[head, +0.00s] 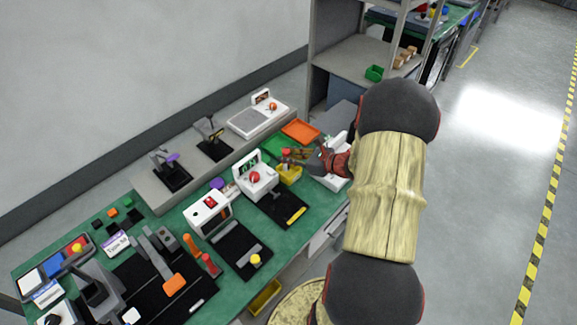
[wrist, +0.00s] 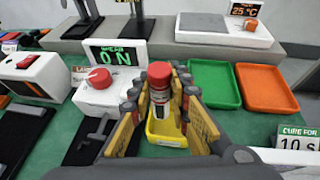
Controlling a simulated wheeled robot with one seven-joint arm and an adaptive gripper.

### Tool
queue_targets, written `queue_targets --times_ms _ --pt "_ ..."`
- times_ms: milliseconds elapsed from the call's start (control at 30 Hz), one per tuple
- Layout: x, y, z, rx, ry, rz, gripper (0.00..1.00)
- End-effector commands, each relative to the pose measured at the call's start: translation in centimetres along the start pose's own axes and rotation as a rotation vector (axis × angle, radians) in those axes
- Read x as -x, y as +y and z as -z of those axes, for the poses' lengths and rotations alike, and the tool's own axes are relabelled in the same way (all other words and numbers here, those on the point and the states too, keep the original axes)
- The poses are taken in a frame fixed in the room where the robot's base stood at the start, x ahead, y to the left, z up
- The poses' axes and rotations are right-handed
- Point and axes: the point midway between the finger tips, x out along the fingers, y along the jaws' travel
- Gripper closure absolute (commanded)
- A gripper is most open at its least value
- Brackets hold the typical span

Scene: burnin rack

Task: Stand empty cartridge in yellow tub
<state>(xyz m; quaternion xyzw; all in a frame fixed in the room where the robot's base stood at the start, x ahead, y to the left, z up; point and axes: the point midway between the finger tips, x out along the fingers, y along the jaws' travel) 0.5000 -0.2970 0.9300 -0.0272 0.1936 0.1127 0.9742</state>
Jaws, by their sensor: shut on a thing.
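The cartridge (wrist: 160,105), with a red cap and a clear, labelled body, is upright between the fingers of my gripper (wrist: 160,100) in the wrist view. The gripper is shut on it. The yellow tub (wrist: 165,140) shows below and around the cartridge's lower end. I cannot tell whether the cartridge touches the tub floor. In the head view the red cap (head: 286,152) shows above the yellow tub (head: 291,176), with my gripper (head: 298,157) reaching in from the right.
A green tray (wrist: 214,84) and an orange tray (wrist: 267,87) lie right of the tub. A white device with a red knob and an "ON" display (wrist: 115,88) stands close on the left. A white scale-like unit (head: 258,117) sits on the raised grey shelf behind.

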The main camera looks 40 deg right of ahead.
Motion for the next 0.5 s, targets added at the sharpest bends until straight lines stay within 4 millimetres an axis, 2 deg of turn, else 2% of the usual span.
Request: queue_targets --times_ms 33,267,500 --pt "-0.4 -0.4 0.6 -0.001 0.0 0.0 1.0" --pt "-1.0 -1.3 1.4 0.0 0.0 0.0 1.0" --pt "-2.4 -1.7 4.5 -0.001 0.0 0.0 1.0"
